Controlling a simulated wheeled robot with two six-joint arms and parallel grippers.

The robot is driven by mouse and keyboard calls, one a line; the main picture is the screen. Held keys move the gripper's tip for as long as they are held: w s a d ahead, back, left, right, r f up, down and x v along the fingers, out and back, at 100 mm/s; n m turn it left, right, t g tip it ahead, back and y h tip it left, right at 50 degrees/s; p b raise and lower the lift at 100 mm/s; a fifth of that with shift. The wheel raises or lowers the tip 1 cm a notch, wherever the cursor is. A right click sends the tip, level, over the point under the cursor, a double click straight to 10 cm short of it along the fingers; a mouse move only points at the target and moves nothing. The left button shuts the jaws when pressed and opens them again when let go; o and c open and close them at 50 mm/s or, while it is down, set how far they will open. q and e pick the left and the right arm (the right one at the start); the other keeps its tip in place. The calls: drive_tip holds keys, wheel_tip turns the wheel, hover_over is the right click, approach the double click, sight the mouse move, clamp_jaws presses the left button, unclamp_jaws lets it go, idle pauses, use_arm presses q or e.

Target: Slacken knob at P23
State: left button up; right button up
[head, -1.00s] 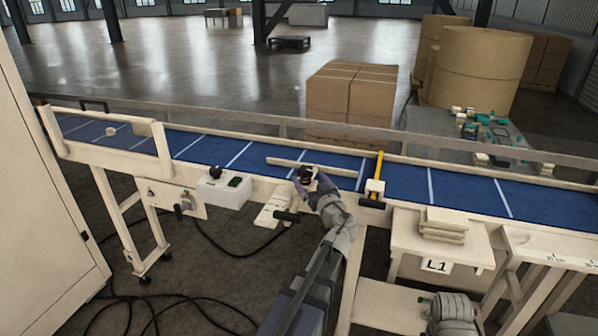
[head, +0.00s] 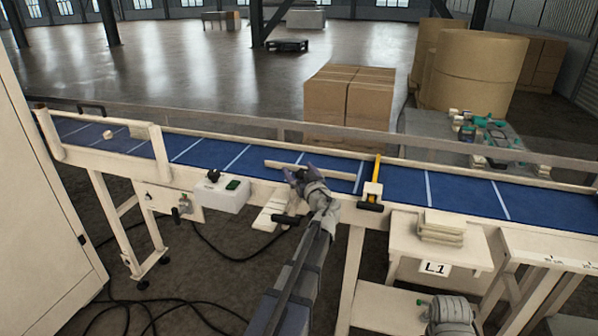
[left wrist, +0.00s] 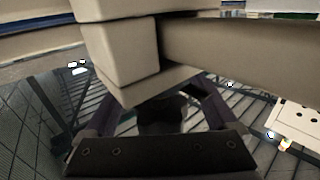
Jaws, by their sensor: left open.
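My left gripper (head: 300,176) is at the near edge of the blue conveyor, beside a cream guide bar (head: 316,169). Its jaws are open. In the left wrist view a dark rounded piece (left wrist: 160,115), which looks like a black knob, sits between the two spread fingers, below a cream block (left wrist: 122,60). I cannot tell whether the fingers touch it. In the head view the gripper covers this spot, so the knob is hidden there. No P23 label is readable.
A white box (head: 222,195) with a black knob and green button is left of the gripper. A black handle (head: 287,219) projects just below it. A yellow-handled clamp (head: 374,185) stands to the right. Stacked cream slabs (head: 441,226) lie on the L1 stand.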

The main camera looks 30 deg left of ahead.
use_arm(q)
drive_tip(key=c, duration=1.4)
drive_tip(key=shift+n+g+y, duration=0.3)
drive_tip(key=shift+g, duration=0.1)
drive_tip(key=shift+s+a+n+g+y, duration=0.1)
drive_tip(key=shift+n+g+y, duration=0.45)
drive_tip(key=shift+g, duration=0.25)
drive_tip(key=n+g, duration=0.1)
drive_tip(key=n+g+y, duration=0.1)
drive_tip(key=g, duration=0.1)
drive_tip(key=shift+s+a+n+y, duration=0.15)
drive_tip(key=shift+s+n+y, duration=0.1)
drive_tip(key=shift+s, duration=0.1)
drive_tip(key=shift+s+a+n+g+y, duration=0.15)
drive_tip(key=shift+s+n+g, duration=0.25)
drive_tip(key=shift+n+g, duration=0.8)
drive_tip(key=shift+s+d+n+g+y, duration=0.1)
drive_tip(key=shift+s+n+g+y, duration=0.3)
drive_tip(key=shift+g, duration=1.4)
drive_tip(key=shift+s+n, duration=0.1)
drive_tip(key=shift+n, duration=0.2)
drive_tip(key=o, duration=1.4)
drive_tip(key=shift+a, duration=0.1)
